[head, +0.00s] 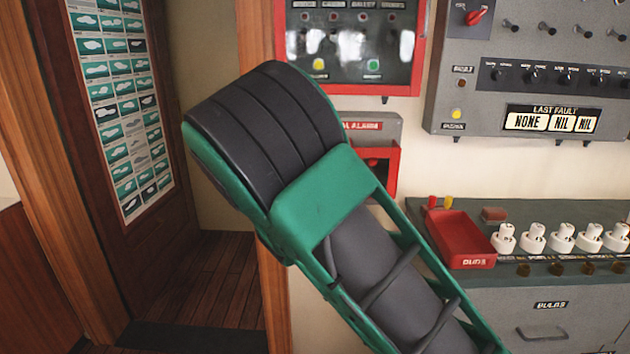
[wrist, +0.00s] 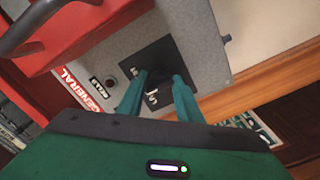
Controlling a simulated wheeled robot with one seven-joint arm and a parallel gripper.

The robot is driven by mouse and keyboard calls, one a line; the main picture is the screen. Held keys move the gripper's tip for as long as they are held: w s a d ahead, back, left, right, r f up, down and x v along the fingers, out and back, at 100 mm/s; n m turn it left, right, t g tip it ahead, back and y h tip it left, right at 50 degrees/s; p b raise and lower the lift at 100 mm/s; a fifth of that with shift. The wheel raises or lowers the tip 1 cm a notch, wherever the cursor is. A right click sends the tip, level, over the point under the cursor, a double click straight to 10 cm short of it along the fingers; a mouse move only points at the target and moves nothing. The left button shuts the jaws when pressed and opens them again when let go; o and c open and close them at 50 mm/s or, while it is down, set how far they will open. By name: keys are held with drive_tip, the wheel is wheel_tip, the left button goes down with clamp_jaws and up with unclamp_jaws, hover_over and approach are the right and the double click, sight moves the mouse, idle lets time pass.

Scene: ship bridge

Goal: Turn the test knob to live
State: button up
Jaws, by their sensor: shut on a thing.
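In the wrist view a black plate (wrist: 163,53) with white markings is mounted on a grey alarm box (wrist: 195,25). My gripper (wrist: 160,76) has its two teal fingers at this plate, shut on the test knob. The knob is dark and mostly hidden between the fingers, so its pointing direction cannot be read. The white markings beside the fingers are too small and partly covered to read surely. In the head view my arm covers the gripper and most of the alarm box (head: 385,128); only its right part shows.
In the head view a red-framed panel (head: 350,45) hangs above, a grey fault panel (head: 480,90) at right. A red tray (head: 465,240) stands on the counter below.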

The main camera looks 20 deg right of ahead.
drive_tip(key=n, duration=0.2)
drive_tip(key=shift+f+n, duration=0.1)
drive_tip(key=shift+n, duration=0.3)
drive_tip(key=shift+c, duration=1)
drive_tip(key=shift+o, duration=0.7)
drive_tip(key=shift+a+n, duration=0.1)
drive_tip(key=shift+n, duration=2.2)
drive_tip(key=shift+a, duration=0.15)
drive_tip(key=o, duration=0.9)
drive_tip(key=shift+w+a, duration=0.1)
drive_tip(key=shift+d, duration=0.2)
drive_tip(key=v, duration=1)
drive_tip(key=shift+s, duration=0.4)
